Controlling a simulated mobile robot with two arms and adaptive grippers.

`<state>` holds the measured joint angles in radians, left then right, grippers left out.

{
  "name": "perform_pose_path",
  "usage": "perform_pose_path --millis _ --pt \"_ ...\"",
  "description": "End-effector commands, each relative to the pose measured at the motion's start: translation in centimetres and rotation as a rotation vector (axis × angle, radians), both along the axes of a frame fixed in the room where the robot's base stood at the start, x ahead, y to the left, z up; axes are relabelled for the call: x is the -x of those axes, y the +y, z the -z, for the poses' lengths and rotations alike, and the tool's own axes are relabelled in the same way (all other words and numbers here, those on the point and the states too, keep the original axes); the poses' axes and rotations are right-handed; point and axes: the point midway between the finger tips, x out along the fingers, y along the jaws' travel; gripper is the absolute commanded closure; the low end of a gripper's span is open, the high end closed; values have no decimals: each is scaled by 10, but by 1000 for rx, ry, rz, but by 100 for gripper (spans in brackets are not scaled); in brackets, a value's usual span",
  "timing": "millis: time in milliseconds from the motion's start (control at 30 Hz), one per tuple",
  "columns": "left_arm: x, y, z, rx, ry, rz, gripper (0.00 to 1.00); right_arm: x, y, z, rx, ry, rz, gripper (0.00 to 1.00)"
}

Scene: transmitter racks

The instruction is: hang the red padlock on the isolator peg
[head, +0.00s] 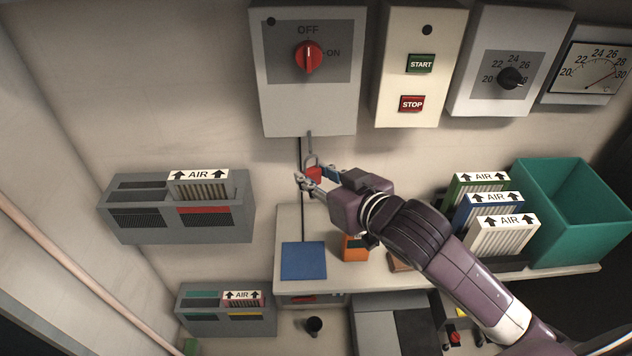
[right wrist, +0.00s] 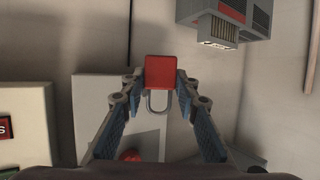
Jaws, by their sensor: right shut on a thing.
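The red padlock (head: 314,174) is between the fingertips of my right gripper (head: 310,183), which is shut on its body. In the right wrist view the padlock (right wrist: 160,72) is gripped by both fingers, with its grey shackle (right wrist: 158,104) clear of them. In the head view the shackle points up toward the isolator peg (head: 309,140), a thin grey piece under the isolator box (head: 273,105). The shackle top appears just below the peg; I cannot tell whether they touch. The isolator's red knob (head: 308,57) is on its front. My left gripper is not in view.
A bench (head: 290,225) below holds a blue mat (head: 304,261) and an orange item (head: 354,249). A grey filter rack (head: 130,227) is on the wall at left. Upright filters (head: 510,240) and a teal bin (head: 535,207) stand at right. The start/stop box (head: 396,45) hangs beside the isolator.

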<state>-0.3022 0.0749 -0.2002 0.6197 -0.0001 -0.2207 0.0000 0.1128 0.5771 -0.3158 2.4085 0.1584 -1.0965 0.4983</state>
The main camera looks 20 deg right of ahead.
Motion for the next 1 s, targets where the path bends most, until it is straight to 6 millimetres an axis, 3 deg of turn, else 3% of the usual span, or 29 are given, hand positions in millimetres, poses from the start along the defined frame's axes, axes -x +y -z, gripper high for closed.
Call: perform_pose_path --millis 1000 --pt "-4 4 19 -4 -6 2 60 -57 -17 10 0 0 1 98"
